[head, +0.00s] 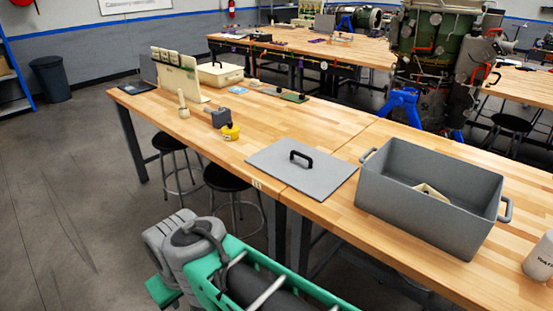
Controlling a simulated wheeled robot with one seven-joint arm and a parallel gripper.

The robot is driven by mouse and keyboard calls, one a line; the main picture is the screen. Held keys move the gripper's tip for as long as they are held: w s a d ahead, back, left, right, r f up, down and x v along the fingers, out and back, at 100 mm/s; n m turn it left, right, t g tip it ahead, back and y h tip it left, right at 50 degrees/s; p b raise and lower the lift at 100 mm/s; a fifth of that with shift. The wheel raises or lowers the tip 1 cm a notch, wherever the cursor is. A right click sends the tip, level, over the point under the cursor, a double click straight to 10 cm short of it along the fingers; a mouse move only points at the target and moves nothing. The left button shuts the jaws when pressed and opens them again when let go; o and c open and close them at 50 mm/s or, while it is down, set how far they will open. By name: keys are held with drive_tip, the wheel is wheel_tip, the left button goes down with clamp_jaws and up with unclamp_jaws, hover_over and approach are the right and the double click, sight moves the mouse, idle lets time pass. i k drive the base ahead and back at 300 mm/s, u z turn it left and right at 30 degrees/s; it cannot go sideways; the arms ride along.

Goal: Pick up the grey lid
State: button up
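The grey lid (285,178) lies flat on the wooden workbench, near its front edge. It is a thin square plate with a black bar handle (301,158) standing up from its middle. A grey open-topped box (415,215) with side handles stands to the right of the lid, apart from it. A small pale item (432,192) lies inside the box, partly hidden by the front wall. My grey and green arm parts show at the lower left and bottom, below the bench edge. My gripper's fingers do not show, and nothing touches the lid.
A yellow object (230,132) and a grey block (219,118) stand left of the lid. A white bottle (541,256) stands at the far right. Black stools (226,178) sit under the bench front. The bench around the lid is mostly clear.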

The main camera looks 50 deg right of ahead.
sight(316, 174)
drive_tip(key=z, duration=0.2)
drive_tip(key=i, duration=0.9)
drive_tip(key=z, duration=0.8)
drive_tip(key=i, duration=0.4)
drive_tip(key=z, duration=0.2)
